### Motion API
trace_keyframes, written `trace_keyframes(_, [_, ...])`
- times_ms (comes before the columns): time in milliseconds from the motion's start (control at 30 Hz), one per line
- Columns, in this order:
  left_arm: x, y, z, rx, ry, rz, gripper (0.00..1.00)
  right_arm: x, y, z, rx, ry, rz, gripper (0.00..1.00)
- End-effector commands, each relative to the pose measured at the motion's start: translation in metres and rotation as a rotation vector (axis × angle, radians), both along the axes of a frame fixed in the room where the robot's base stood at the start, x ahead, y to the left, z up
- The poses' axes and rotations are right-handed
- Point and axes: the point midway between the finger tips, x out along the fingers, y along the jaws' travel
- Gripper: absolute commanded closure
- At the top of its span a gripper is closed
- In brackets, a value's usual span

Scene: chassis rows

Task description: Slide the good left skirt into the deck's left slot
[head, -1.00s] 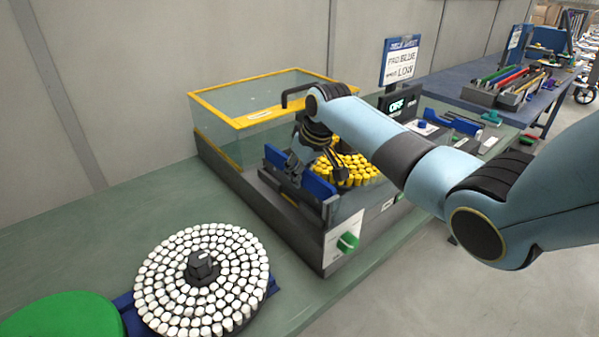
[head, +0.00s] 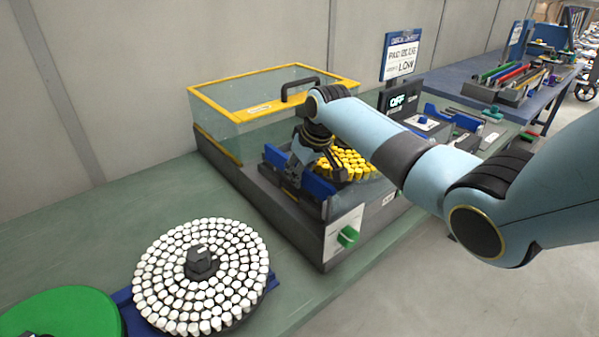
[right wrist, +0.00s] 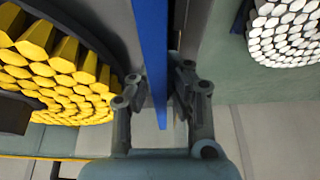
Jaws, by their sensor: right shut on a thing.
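A blue skirt (head: 319,186) stands upright as a long thin panel along the near left side of the deck (head: 285,222). My right gripper (head: 296,178) is shut on its middle, and the skirt shows on both sides of the fingers. In the right wrist view the skirt (right wrist: 152,50) is a narrow blue strip seen edge-on, between the fingers of my right gripper (right wrist: 160,85). Its lower edge is hidden, so I cannot tell whether it sits in the left slot. My left gripper is not in view.
Yellow pieces (head: 352,163) fill the deck beside my right gripper. A clear yellow-framed cover (head: 255,110) stands behind. A green knob (head: 348,236) is on the front. A round tray of white pieces (head: 215,262) and a green disc (head: 65,312) lie left.

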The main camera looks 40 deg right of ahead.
Motion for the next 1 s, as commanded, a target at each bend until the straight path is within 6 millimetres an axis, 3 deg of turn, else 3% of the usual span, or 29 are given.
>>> trace_keyframes(500, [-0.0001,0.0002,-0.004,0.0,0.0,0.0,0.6,0.0004,0.0002,-0.0068,0.0,-0.001,0.0,1.0])
trace_keyframes(533, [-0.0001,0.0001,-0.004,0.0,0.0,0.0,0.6,0.0003,0.0002,-0.0069,0.0,-0.001,0.0,0.84])
trace_keyframes(700, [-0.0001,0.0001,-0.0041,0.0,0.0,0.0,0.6,0.0001,0.0002,-0.0071,0.0,-0.001,0.0,0.62])
trace_keyframes(1000, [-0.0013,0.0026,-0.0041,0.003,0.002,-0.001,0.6,-0.001,0.0,-0.0067,0.0,0.001,0.0,0.61])
